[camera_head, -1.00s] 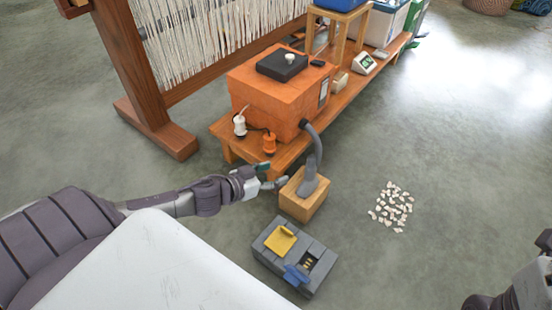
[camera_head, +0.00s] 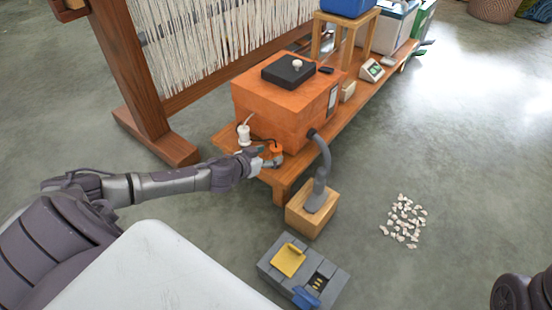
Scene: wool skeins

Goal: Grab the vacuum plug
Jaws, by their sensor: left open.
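An orange plug (camera_head: 276,149) with a dark cord stands on the near left end of the low wooden bench. A white plug (camera_head: 244,135) with a pale cord stands to its left. Which one is the vacuum's is not labelled; the orange one matches the orange box-shaped vacuum (camera_head: 284,105) behind it. My left gripper (camera_head: 268,157) is open at the orange plug, its fingers just in front of and beside it. The fingers partly cover the plug's lower part, and I cannot tell whether they touch it. My right gripper is out of view; only a dark part of my right arm shows at the lower right.
A grey hose runs from the vacuum to a nozzle (camera_head: 319,192) on a wooden block (camera_head: 309,214). A grey case (camera_head: 268,267) with yellow and blue parts lies on the floor. White scraps (camera_head: 404,220) lie right. A wooden loom (camera_head: 150,95) stands behind left.

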